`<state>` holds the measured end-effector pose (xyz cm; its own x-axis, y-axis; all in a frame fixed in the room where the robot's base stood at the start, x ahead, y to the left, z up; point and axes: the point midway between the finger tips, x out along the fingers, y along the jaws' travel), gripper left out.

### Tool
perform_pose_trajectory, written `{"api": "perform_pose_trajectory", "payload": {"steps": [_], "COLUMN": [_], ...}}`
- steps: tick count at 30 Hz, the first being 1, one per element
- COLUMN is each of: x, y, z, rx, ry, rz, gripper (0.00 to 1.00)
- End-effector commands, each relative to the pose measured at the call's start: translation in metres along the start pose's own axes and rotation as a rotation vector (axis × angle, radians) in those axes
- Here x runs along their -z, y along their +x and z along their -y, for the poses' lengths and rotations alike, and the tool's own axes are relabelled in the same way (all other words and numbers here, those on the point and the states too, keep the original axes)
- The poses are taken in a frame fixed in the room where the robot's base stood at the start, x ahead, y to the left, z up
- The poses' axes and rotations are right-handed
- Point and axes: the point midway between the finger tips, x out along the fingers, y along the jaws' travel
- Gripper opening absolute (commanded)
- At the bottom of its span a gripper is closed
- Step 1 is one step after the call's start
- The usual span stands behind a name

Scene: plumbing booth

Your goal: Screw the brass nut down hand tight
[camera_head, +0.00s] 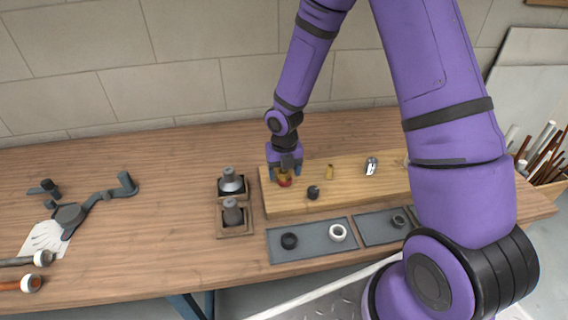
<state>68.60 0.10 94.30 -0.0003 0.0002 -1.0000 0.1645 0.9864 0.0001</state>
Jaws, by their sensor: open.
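My gripper (284,176) points down over the left end of the wooden board (350,199). Its fingers are open, one on each side of a small brass-coloured piece with red at its lower front (285,183). This looks like the brass nut on its fitting, but the gripper hides most of it. I cannot tell whether the fingers touch it or how far down the nut sits. A separate small brass-coloured post (329,172) stands on the board to the right.
A dark knob (313,192) and a silver fitting (371,166) are on the board. A grey tray (309,252) with a black and a white ring lies in front. Two grey fittings stand in wooden holders (236,232) left of the board. Tools lie at far left.

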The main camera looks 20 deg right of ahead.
Motion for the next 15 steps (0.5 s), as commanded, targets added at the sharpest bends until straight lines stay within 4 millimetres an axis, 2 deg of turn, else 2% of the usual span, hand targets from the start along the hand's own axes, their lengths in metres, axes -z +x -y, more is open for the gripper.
{"api": "perform_pose_trajectory", "payload": {"steps": [8,9,15], "x": [-0.0002,-0.0002,-0.0002], "y": [0.0016,0.0016,0.0015], "z": [0.0003,0.0002,0.0002], "rx": [0.000,0.000,0.000], "ry": [0.001,0.001,0.001], "rz": [0.001,0.001,0.000], "gripper": [0.68,0.66,0.20]}}
